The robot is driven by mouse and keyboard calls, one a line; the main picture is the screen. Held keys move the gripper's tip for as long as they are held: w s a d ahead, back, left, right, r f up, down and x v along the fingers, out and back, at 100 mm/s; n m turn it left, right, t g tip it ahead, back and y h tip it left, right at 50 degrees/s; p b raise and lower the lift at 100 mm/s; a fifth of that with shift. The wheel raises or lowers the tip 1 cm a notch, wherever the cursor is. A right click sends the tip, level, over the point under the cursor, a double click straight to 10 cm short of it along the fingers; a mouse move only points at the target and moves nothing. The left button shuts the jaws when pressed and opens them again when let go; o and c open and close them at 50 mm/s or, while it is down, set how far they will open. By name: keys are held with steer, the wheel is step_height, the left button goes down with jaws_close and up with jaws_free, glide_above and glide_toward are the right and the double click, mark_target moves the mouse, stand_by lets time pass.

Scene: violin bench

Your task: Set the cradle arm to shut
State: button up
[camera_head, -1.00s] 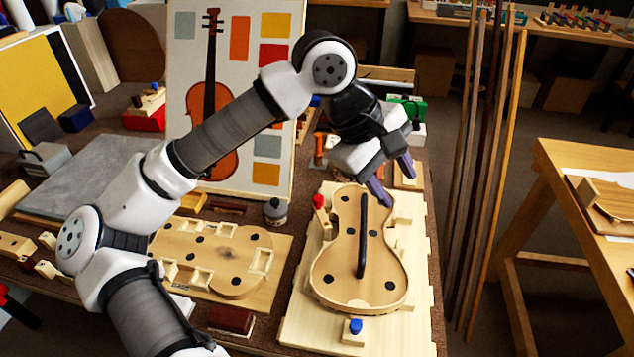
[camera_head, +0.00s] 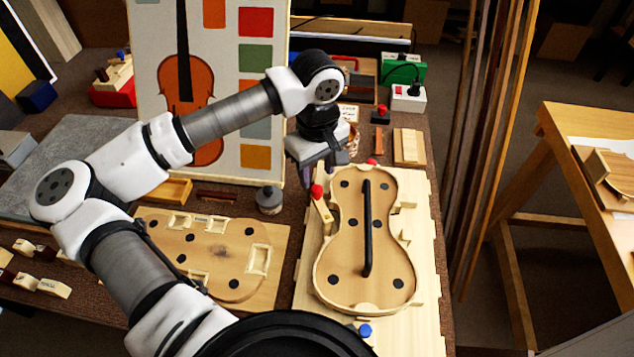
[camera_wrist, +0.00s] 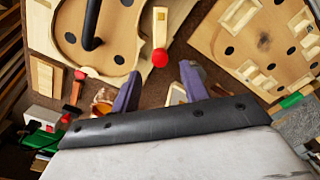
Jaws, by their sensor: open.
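A small wooden arm with a red knob, which looks like the cradle arm (camera_head: 323,214), lies beside the upper left edge of a violin-shaped body (camera_head: 345,262) on a pale wooden board. Its red knob (camera_head: 317,191) is at the end nearer my gripper. The arm also shows in the wrist view (camera_wrist: 160,28), with its knob (camera_wrist: 160,58) just beyond and between my fingertips. My gripper (camera_head: 322,168) is open and empty, fingers downward, just behind the knob in the head view. I see no contact with it. The wrist view shows both purple fingers (camera_wrist: 160,73) spread apart.
A blue knob (camera_head: 365,330) sits at the board's front. A wooden form (camera_head: 240,265) and a grey jar (camera_head: 269,199) lie left; a painted violin panel (camera_head: 160,20) stands behind. Wooden strips (camera_head: 485,130) stand right.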

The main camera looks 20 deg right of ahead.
mark_target(317, 188)
step_height(317, 188, down, 6)
steer(key=shift+f+p, duration=0.1)
steer(key=shift+p, duration=0.45)
steer(key=shift+c, duration=0.4)
jaws_close()
